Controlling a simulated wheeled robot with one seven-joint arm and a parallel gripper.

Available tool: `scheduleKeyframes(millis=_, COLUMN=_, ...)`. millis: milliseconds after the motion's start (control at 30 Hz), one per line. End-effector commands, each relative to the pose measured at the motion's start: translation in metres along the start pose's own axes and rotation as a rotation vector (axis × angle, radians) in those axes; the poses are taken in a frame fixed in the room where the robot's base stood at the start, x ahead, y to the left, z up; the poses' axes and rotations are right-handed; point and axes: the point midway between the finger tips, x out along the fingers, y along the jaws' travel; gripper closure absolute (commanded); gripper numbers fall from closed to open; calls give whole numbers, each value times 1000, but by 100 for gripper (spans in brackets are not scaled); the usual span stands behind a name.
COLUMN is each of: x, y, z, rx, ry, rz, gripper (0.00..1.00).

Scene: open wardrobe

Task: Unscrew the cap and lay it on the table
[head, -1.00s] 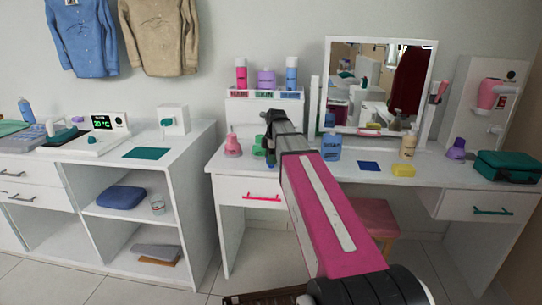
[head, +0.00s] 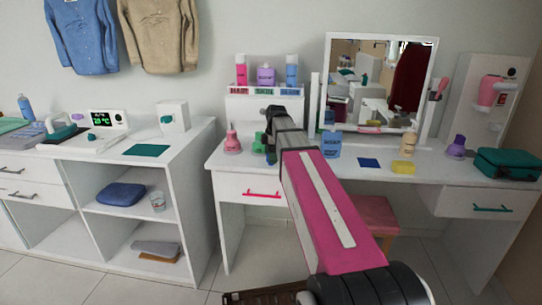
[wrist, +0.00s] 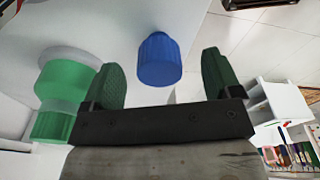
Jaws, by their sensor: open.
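My gripper (head: 269,147) is at the left part of the dressing table (head: 345,173), reaching down near its top. In the wrist view, its two dark green fingers (wrist: 162,80) are spread apart. A ribbed blue cap (wrist: 159,60) shows between and beyond them, with a gap on each side. No bottle shows under the cap, and I cannot tell exactly how far it is from the fingertips. A green bottle (wrist: 66,80) with a ribbed green cap stands just left of the left finger. In the head view my arm hides much of this spot.
A pink bottle (head: 232,140) stands left of my gripper. A blue bottle (head: 331,145), a blue square (head: 368,163), a yellow block (head: 403,167) and a mirror (head: 380,85) are to the right. A white organiser (head: 264,104) with several bottles stands behind.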

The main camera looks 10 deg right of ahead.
Motion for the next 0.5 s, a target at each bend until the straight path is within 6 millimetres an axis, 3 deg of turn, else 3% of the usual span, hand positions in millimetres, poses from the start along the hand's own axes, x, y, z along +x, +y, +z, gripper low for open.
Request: scheduleKeyframes(millis=500, x=-36, y=0, z=0, rx=0, ry=0, rz=1, gripper=16)
